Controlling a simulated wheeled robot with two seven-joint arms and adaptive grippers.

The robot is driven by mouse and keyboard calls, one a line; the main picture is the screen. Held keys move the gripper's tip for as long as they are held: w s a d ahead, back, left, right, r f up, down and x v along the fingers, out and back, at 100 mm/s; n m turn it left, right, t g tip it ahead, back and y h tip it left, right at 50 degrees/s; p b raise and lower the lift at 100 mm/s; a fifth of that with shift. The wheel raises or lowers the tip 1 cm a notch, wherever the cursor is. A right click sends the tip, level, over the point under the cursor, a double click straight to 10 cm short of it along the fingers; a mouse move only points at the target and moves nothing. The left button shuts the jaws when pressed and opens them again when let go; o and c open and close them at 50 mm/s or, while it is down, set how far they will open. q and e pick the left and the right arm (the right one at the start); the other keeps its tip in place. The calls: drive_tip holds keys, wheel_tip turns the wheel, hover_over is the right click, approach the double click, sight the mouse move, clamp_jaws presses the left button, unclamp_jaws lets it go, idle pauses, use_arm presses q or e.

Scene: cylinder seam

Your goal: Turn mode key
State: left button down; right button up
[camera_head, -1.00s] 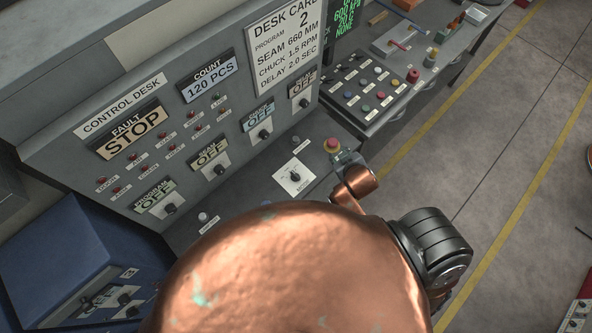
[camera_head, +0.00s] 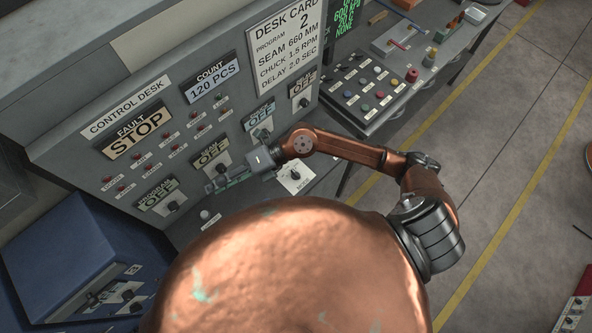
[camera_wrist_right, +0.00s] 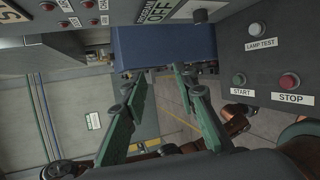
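The mode key (camera_head: 295,175) is a dark knob on a white square plate labelled MODE, on the desk's sloping lower panel in the head view. Its pointer angle is too small to read surely. My right gripper (camera_head: 226,179) hangs over this panel, left of the mode key and apart from it, below the SEAM display. In the right wrist view its green fingers (camera_wrist_right: 160,80) are spread with nothing between them. The mode key does not show in that view. My left gripper is not in view.
The control desk (camera_head: 75,150) carries several knobs, lamps and displays reading OFF. A blue cabinet (camera_head: 60,245) stands at lower left. LAMP TEST (camera_wrist_right: 256,28), START (camera_wrist_right: 239,79) and STOP (camera_wrist_right: 289,81) buttons show in the right wrist view. A button panel (camera_head: 370,85) lies beyond my right arm.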

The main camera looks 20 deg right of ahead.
drive_tip(key=d+f+n+g+h, duration=0.1)
drive_tip(key=d+f+n+h, duration=0.1)
drive_tip(key=d+f+h, duration=0.7)
drive_tip(key=h, duration=0.5)
hover_over(296, 173)
drive_tip(key=shift+m, duration=0.3)
wheel_tip(296, 173, down, 8)
drive_tip(key=shift+w+a+r, duration=0.1)
drive_tip(key=shift+a+r, duration=0.05)
drive_tip(key=shift+f, duration=0.35)
wheel_tip(296, 173, down, 7)
drive_tip(key=shift+r+p, duration=0.1)
drive_tip(key=shift+p, duration=0.9)
clamp_jaws()
